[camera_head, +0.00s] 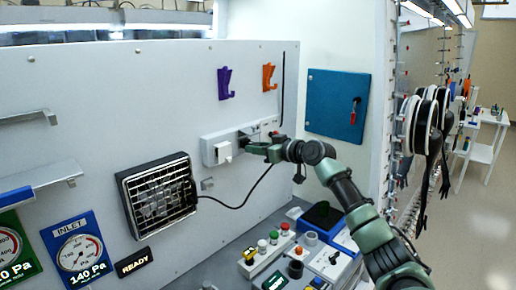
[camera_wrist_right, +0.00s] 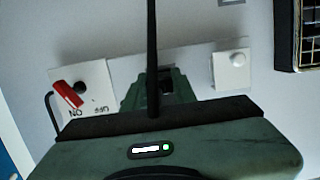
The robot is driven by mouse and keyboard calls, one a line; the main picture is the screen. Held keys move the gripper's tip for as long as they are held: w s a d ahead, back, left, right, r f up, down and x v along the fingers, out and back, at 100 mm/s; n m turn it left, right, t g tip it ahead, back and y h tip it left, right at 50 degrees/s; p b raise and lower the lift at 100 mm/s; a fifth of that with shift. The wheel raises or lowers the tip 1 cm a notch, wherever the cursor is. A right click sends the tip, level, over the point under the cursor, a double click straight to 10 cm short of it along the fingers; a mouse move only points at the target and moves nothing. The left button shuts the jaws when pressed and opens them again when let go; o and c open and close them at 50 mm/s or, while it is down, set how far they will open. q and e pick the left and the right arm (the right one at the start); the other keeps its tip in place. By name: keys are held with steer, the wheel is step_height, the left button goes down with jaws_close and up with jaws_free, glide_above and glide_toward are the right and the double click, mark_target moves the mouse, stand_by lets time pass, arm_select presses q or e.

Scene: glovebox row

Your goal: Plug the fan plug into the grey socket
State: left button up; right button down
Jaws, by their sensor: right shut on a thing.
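The black fan (camera_head: 158,195) is mounted on the white panel. Its dark cable (camera_head: 238,207) sags and rises to my right gripper (camera_head: 258,149). My right gripper is shut on the fan plug, which its fingers mostly hide. The gripper is against the white socket strip, just right of a white block (camera_head: 222,151). In the right wrist view the green fingers (camera_wrist_right: 160,92) lie over the grey socket area (camera_wrist_right: 138,68), with a black cable (camera_wrist_right: 152,45) crossing in front. I cannot tell how deep the plug sits. My left gripper is not in view.
Purple (camera_head: 224,83) and orange (camera_head: 269,77) hooks are above. A blue cabinet door (camera_head: 335,105) is right, a button console (camera_head: 268,262) below.

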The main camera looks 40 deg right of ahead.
steer(key=shift+r, duration=0.1)
steer(key=c, duration=1.1)
jaws_free()
steer(key=shift+w, duration=0.1)
steer(key=shift+o, duration=0.2)
steer(key=shift+w+a, duration=0.1)
steer(key=shift+s+f+b, duration=0.2)
steer(key=shift+s+b, duration=0.15)
steer(key=shift+s, duration=0.1)
steer(key=b+v, duration=0.4)
steer(key=v, duration=0.3)
steer(key=shift+r, duration=0.2)
